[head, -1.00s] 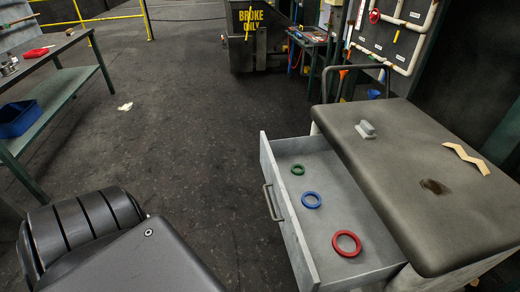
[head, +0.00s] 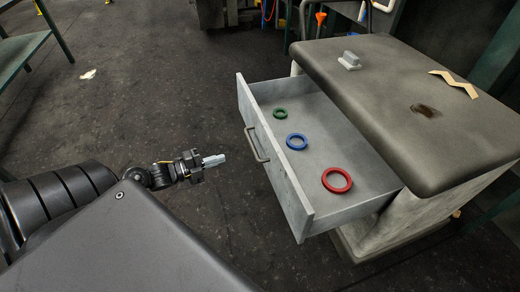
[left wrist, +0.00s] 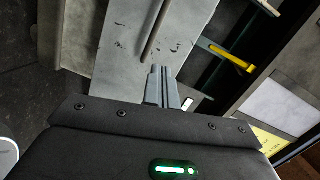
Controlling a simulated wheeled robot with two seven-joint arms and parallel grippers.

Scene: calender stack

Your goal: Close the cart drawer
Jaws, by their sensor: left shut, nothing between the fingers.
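The cart (head: 425,105) stands at the right in the head view, with its grey drawer (head: 345,205) pulled out to the left. The drawer's bar handle (head: 257,145) is on its front panel. Inside lie a green ring (head: 280,113), a blue ring (head: 297,141) and a red ring (head: 337,180). My left gripper (head: 222,159) is shut and empty, left of the drawer front and apart from it. In the left wrist view the shut fingers (left wrist: 162,78) point toward a grey panel (left wrist: 140,50) with a bar on it, seemingly the drawer front. My right gripper is not in view.
A grey block (head: 349,61) and a zigzag tan piece (head: 455,83) lie on the cart top. A green-legged table (head: 22,45) stands at the far left. The dark floor (head: 150,95) between is mostly clear, with a white scrap (head: 88,74).

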